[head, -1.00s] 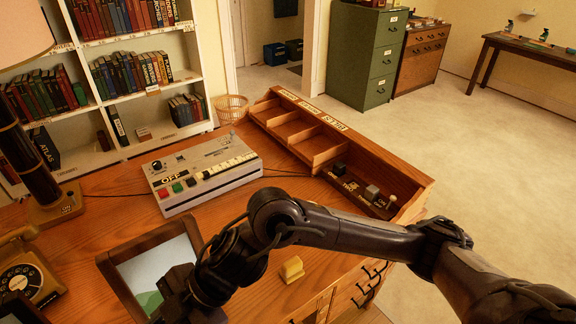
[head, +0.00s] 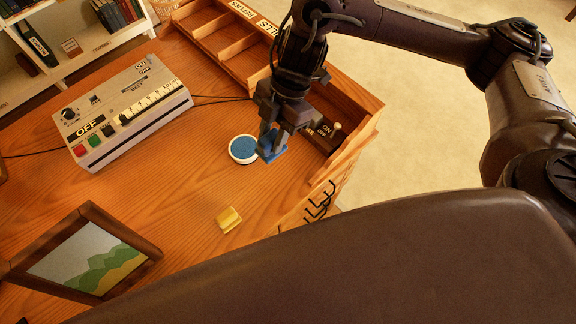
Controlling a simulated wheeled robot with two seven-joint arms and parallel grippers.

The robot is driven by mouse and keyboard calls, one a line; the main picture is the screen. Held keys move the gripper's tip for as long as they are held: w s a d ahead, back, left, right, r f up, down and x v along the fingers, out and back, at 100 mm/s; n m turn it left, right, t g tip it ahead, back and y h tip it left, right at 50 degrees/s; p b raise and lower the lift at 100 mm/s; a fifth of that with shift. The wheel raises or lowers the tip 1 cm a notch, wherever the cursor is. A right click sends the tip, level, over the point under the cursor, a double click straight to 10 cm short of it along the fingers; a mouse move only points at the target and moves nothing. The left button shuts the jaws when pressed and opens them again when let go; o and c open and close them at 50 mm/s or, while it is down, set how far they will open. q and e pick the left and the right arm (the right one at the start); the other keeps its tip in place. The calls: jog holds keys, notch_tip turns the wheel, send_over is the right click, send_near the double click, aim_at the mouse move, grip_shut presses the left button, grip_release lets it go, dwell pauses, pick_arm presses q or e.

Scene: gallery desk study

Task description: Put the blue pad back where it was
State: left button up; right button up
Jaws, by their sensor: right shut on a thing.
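My right gripper (head: 269,142) comes down from above at the desk's right part, shut on a small blue piece, which I take to be the blue pad (head: 277,153). The fingers hide part of it, and I cannot tell whether it touches the desk top. Just left of it is a round white-rimmed dish with a blue face (head: 243,149), lying flat on the desk. My left gripper is not in view.
A wooden organizer (head: 350,150) with compartments and a switch stands right of the gripper. A grey control box (head: 125,110), a yellow block (head: 229,219) and a framed picture (head: 85,255) are on the desk (head: 180,190). The wood between them is clear.

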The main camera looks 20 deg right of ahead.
jog(key=shift+w+d, duration=0.1)
jog(key=shift+d, duration=0.25)
jog(key=shift+f+b, duration=1.25)
jog(key=shift+f, duration=8.6)
jog(key=o, duration=0.4)
jog(key=shift+f, duration=0.1)
jog(key=o, duration=0.5)
